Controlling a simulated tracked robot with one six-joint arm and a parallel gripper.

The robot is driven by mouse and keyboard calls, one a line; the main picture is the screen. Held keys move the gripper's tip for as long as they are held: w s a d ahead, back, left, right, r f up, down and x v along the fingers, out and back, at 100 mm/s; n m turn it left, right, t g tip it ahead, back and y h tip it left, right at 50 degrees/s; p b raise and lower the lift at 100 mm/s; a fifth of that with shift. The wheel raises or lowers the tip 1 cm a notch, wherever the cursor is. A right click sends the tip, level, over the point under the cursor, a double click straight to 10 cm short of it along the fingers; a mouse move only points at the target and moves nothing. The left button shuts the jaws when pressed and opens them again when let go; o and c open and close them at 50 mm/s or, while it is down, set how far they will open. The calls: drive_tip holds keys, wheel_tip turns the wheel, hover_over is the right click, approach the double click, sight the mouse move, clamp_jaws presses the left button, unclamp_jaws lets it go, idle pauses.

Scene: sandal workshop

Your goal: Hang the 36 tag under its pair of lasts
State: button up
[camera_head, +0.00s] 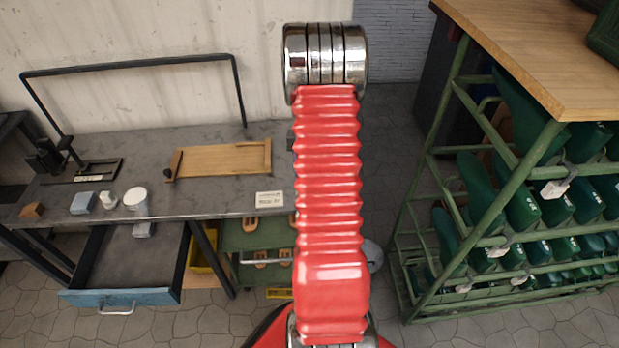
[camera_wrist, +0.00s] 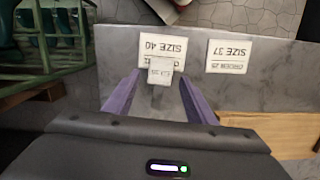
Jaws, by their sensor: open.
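In the wrist view my gripper (camera_wrist: 160,78) is open, its two purple fingers pointing at the grey bench top. A small pale tag (camera_wrist: 160,75) shows between the fingertips, overlapping the lower edge of the SIZE 40 card; its upside-down print is too small to read surely. I cannot tell whether it touches the card. The green rack (camera_head: 478,215) holds rows of green lasts (camera_head: 557,207), with small pale tags (camera_head: 553,188) at some rail ends. Their numbers are unreadable. In the head view, my red arm hides my gripper and part of the bench.
The bench (camera_head: 170,215) bears a SIZE 40 card (camera_wrist: 162,50), a SIZE 37 card (camera_wrist: 228,56), a wooden tray (camera_head: 225,160) and small blocks. A drawer (camera_head: 125,265) stands open below.

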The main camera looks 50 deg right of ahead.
wheel_tip(320, 180, up, 10)
drive_tip(key=d, duration=0.1)
drive_tip(key=shift+w, duration=0.4)
drive_tip(key=shift+f, duration=0.1)
idle(0.4)
drive_tip(key=w+a+r+n+t+h, duration=0.1)
drive_tip(key=a+r+n, duration=0.1)
drive_tip(key=a+r, duration=0.45)
drive_tip(key=w+a+r+n+t, duration=0.1)
drive_tip(key=a+r, duration=0.3)
drive_tip(key=a, duration=0.5)
drive_tip(key=w+a+r+n+h, duration=0.1)
drive_tip(key=a+r+n, duration=0.1)
drive_tip(key=a+r, duration=0.45)
drive_tip(key=s+a+n+t, duration=0.2)
drive_tip(key=s+a, duration=0.3)
drive_tip(key=a, duration=0.5)
drive_tip(key=s+a+n+t, duration=0.2)
drive_tip(key=s+a, duration=0.4)
drive_tip(key=a, duration=0.5)
drive_tip(key=shift+a+r+n+y, duration=0.15)
drive_tip(key=shift+r+n+y, duration=0.2)
drive_tip(key=shift+n, duration=0.55)
drive_tip(key=shift+o, duration=0.2)
